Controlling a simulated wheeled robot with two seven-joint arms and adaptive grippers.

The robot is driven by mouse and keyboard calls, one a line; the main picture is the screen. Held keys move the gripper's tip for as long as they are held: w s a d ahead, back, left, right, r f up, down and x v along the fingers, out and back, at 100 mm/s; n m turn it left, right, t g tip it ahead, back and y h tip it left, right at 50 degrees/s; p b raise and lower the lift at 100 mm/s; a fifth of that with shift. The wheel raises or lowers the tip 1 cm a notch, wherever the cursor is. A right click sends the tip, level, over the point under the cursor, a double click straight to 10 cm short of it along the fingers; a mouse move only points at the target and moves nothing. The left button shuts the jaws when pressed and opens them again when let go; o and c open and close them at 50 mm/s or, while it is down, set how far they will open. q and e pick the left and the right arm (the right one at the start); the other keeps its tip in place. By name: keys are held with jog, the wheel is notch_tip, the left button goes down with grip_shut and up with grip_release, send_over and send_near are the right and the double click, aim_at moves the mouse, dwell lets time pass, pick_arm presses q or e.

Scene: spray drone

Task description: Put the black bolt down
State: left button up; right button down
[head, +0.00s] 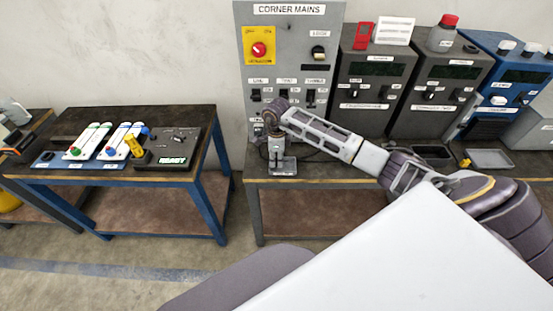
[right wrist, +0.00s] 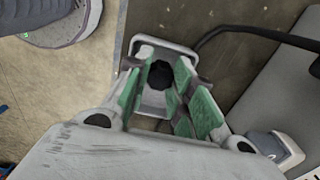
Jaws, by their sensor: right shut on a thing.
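My right gripper (head: 271,135) points down at the left end of the grey bench, over a small grey metal stand (head: 283,167). In the right wrist view its green-padded fingers (right wrist: 172,92) are shut on the black bolt (right wrist: 160,74), which shows as a dark round shape between the pads. The stand's light metal frame (right wrist: 166,45) shows around and beneath the bolt. I cannot tell whether the bolt touches the stand. In the head view the bolt is too small to make out. My left gripper is out of view.
A grey "CORNER MAINS" panel (head: 290,60) rises just behind the gripper. Dark control boxes (head: 372,85) and a blue one (head: 500,80) stand to the right. A black cable (right wrist: 245,30) runs beside the stand. A blue-framed table (head: 120,178) with switch gear stands left, across a floor gap.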

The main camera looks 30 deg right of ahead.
jog(key=shift+f, duration=0.2)
jog(key=shift+f, duration=0.15)
jog(key=c, duration=1.2)
grip_release()
jog(key=shift+c, duration=0.2)
jog(key=shift+r, duration=0.2)
notch_tip(320, 180, up, 12)
jog(key=b, duration=0.1)
